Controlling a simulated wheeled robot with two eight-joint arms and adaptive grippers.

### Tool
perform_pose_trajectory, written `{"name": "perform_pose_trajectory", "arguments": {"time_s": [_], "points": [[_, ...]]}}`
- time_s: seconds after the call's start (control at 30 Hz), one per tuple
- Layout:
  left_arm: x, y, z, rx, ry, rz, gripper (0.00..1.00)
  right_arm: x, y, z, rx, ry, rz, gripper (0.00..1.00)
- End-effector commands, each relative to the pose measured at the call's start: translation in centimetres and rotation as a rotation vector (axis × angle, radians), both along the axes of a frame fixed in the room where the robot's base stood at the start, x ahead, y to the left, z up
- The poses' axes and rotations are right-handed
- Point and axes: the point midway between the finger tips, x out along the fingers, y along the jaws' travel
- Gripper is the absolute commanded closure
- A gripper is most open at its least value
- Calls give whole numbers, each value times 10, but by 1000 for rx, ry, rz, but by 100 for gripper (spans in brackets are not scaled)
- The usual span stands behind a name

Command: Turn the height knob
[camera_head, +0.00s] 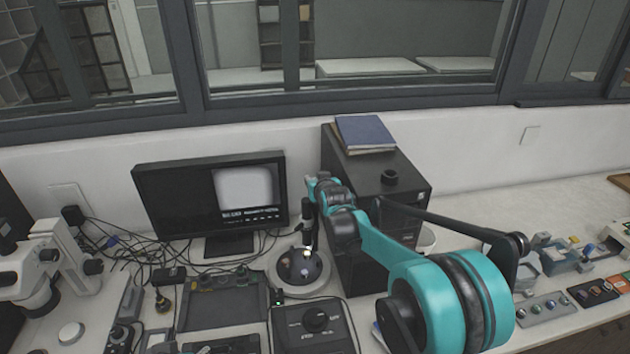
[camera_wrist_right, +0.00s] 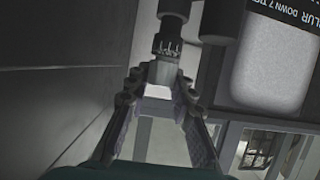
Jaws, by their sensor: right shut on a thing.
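My right gripper (camera_head: 313,187) is at the upper part of the slim dark upright instrument (camera_head: 308,228), left of the black computer tower. In the right wrist view my two fingers (camera_wrist_right: 160,76) close in around a small grey piece, which I take for the height knob (camera_wrist_right: 161,72). The gripper is shut on it. A dark cylinder with pale markings (camera_wrist_right: 166,44) sits just beyond the fingertips. In the head view the knob is hidden by the gripper. The instrument stands over a round base (camera_head: 284,283) with a dark top. My left gripper is not in view.
The black tower (camera_head: 352,262) stands close on the right, with books (camera_head: 364,133) on top. A monitor (camera_head: 212,196) stands on the left. A microscope (camera_head: 45,265) and cables lie further left.

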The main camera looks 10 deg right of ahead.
Motion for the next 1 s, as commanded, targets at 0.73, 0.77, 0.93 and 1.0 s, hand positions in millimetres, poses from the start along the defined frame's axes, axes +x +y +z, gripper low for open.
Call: {"name": "perform_pose_trajectory", "arguments": {"time_s": [0.73,0.77,0.93,1.0], "points": [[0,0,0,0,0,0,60,-46,-1,18,0,1,0,56],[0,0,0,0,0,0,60,-52,-1,21,0,2,0,56],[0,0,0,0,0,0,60,-84,-2,34,0,2,0,56],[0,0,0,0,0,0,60,-94,-2,38,0,2,0,56]]}}
